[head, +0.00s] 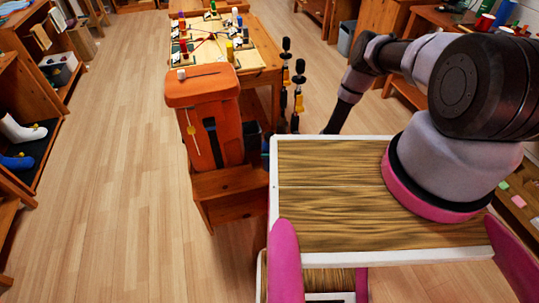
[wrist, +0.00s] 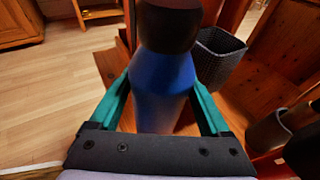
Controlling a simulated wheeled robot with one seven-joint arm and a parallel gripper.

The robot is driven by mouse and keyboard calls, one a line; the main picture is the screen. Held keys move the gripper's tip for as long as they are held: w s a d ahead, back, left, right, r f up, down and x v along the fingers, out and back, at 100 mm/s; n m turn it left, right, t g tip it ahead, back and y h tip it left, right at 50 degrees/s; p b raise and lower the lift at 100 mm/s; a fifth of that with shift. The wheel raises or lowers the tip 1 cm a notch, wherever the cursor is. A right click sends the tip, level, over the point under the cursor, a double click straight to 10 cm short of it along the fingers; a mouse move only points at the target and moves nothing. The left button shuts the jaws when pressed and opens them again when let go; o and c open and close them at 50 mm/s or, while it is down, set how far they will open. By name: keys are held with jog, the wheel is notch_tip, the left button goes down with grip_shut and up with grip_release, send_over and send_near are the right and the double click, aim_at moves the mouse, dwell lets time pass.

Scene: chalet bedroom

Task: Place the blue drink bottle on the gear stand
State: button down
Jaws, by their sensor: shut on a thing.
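In the wrist view, a blue bottle (wrist: 160,82) with a dark top is between the two teal fingers of my gripper (wrist: 161,88). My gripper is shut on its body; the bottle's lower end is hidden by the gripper. In the head view, the gripper and bottle do not show; my arm reaches down behind my own wooden-topped deck. A low wooden stand (head: 228,184) with an orange backpack (head: 212,118) on it stands left of centre, left of my arm. It may be the gear stand; I cannot tell for sure.
Upright black poles (head: 298,88) stand between the backpack and my arm. In the wrist view, a grey bin (wrist: 220,58) is beside the bottle, near wooden furniture. Open floor (head: 110,150) lies left.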

jog(key=shift+f, duration=1.75)
grip_release()
jog(key=shift+f, duration=0.1)
jog(key=v, duration=1.2)
